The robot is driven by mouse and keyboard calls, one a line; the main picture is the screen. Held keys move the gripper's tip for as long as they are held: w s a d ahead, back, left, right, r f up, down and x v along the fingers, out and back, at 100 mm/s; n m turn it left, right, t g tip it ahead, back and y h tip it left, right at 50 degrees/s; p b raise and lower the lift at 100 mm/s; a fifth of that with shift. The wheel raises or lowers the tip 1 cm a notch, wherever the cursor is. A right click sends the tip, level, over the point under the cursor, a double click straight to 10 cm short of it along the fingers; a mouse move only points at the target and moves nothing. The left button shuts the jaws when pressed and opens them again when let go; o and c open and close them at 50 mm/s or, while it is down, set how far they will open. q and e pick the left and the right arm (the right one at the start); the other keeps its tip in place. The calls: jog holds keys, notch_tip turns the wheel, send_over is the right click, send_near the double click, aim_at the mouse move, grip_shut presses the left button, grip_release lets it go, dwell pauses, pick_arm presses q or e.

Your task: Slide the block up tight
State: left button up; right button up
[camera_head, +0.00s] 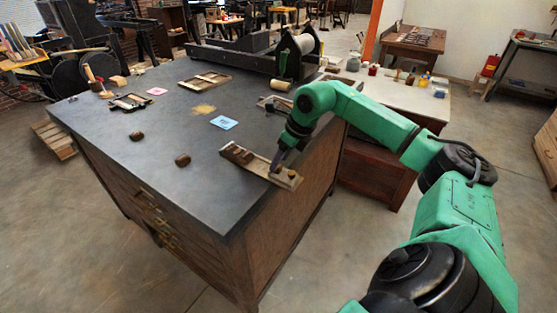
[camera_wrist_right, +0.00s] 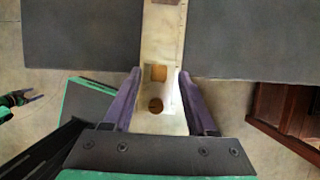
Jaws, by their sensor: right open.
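A narrow pale wooden tray (camera_head: 262,166) lies along the near right edge of the dark-topped cabinet. Dark brown pieces (camera_head: 237,153) sit at its left end. My right gripper (camera_head: 276,163) is over the tray's right part, pointing down. In the right wrist view the open purple fingers (camera_wrist_right: 164,100) stand on either side of the tray (camera_wrist_right: 160,45). A small square tan block (camera_wrist_right: 158,73) and a round brown knob (camera_wrist_right: 155,105) show between them, apart from both fingers in the picture. I cannot tell the fingertips' height. My left gripper is not in the head view.
The cabinet top (camera_head: 140,150) has two loose brown blocks (camera_head: 182,160), a blue card (camera_head: 224,122), a pink card (camera_head: 157,91) and other wooden trays (camera_head: 205,80). A press with a roller (camera_head: 300,45) stands at the back.

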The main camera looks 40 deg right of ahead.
jog(key=shift+x, duration=0.8)
jog(key=shift+s, duration=0.1)
grip_shut()
dwell(0.7)
